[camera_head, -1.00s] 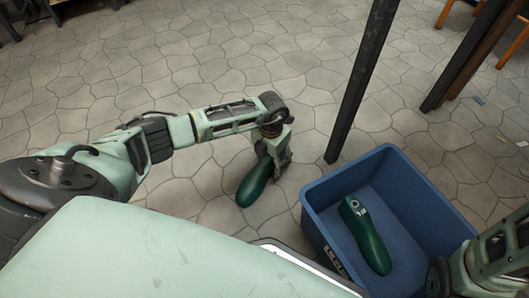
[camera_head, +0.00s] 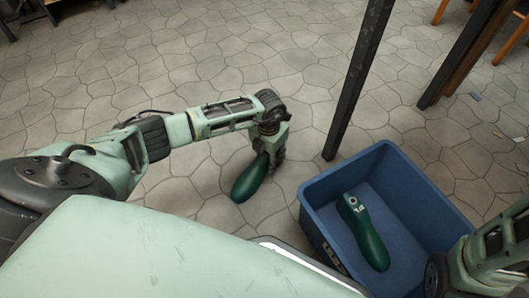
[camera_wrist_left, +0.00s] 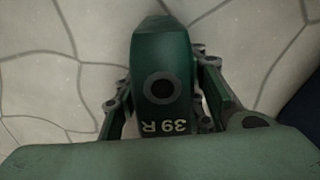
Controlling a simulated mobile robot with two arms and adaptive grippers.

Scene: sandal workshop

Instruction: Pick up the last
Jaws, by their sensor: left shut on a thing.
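A dark green shoe last (camera_head: 250,180) hangs from my left gripper (camera_head: 272,160), above the stone floor and left of the blue crate. In the left wrist view the held last (camera_wrist_left: 163,60) shows a dark round hole and the marking "39 R", with the left gripper's fingers (camera_wrist_left: 160,105) on both sides of it. A second green last (camera_head: 366,232) lies in the crate, with a hole and a white marking at its upper end. My right arm is at the lower right; its fingers are not visible.
The blue crate (camera_head: 318,213) stands open on the floor at the right, with bare bottom around the second last. A dark upright post (camera_head: 356,85) stands just behind it. The stone floor (camera_head: 180,70) is largely clear at the left and back.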

